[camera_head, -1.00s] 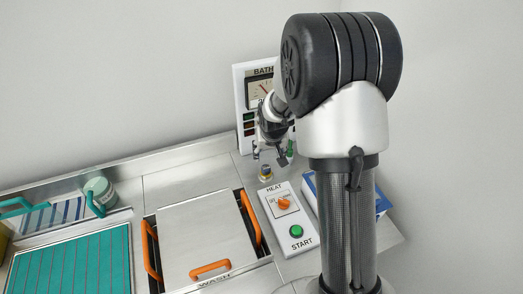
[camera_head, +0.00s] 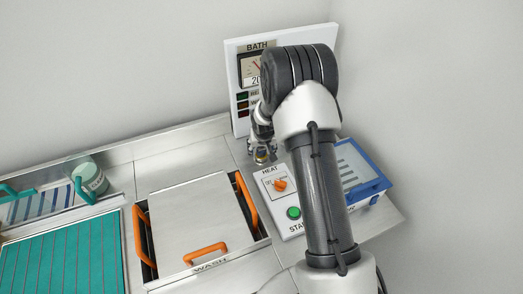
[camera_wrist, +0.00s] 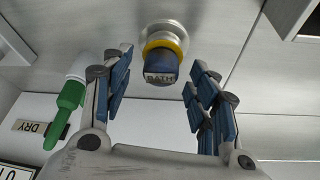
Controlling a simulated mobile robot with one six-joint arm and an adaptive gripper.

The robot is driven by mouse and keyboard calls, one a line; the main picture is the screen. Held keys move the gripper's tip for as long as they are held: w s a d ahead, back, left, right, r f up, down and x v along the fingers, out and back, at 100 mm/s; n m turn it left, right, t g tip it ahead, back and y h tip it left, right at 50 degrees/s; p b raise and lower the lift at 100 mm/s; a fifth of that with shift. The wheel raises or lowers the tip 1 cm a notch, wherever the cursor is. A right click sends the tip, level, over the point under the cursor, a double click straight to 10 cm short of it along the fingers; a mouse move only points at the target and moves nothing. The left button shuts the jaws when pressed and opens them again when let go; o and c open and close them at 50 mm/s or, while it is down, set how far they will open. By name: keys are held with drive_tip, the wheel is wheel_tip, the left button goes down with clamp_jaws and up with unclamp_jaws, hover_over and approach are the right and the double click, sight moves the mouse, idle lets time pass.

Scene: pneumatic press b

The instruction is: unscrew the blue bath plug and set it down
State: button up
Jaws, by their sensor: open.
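The blue bath plug (camera_wrist: 161,68), marked BATH, sits in a yellow ring on a round silver fitting (camera_wrist: 166,38) in the wrist view. My gripper (camera_wrist: 157,88) is open, with one blue-padded finger on each side of the plug's lower part in the picture. Gaps show between the plug and both fingers. In the head view my gripper (camera_head: 263,150) is low over the bench, right at the plug, which it largely hides there.
In the head view, the heat control box (camera_head: 279,187), the bath gauge panel (camera_head: 243,104) and a blue-rimmed tray (camera_head: 372,188) stand close by. The wash lid (camera_head: 193,220) has orange handles.

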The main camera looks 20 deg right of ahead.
drive_tip(key=shift+w+f, duration=0.1)
drive_tip(key=shift+f, duration=0.1)
drive_tip(key=shift+c, duration=0.5)
drive_tip(key=c, duration=1.1)
drive_tip(key=shift+o, duration=0.2)
drive_tip(key=p, duration=0.2)
drive_tip(key=shift+r+p, duration=0.3)
drive_tip(key=shift+p, duration=0.1)
drive_tip(key=shift+n+p, duration=0.3)
drive_tip(key=shift+p, duration=0.35)
drive_tip(key=shift+p, duration=0.7)
drive_tip(key=shift+w+d+f+b, duration=0.15)
drive_tip(key=shift+f+b, duration=0.2)
drive_tip(key=shift+b, duration=0.45)
drive_tip(key=shift+f+n+b, duration=0.2)
drive_tip(key=shift+n+b, duration=0.1)
drive_tip(key=shift+b, duration=0.5)
drive_tip(key=shift+s+r+y+b, duration=0.2)
drive_tip(key=shift+r+y+b, duration=0.1)
drive_tip(key=shift+b, duration=0.4)
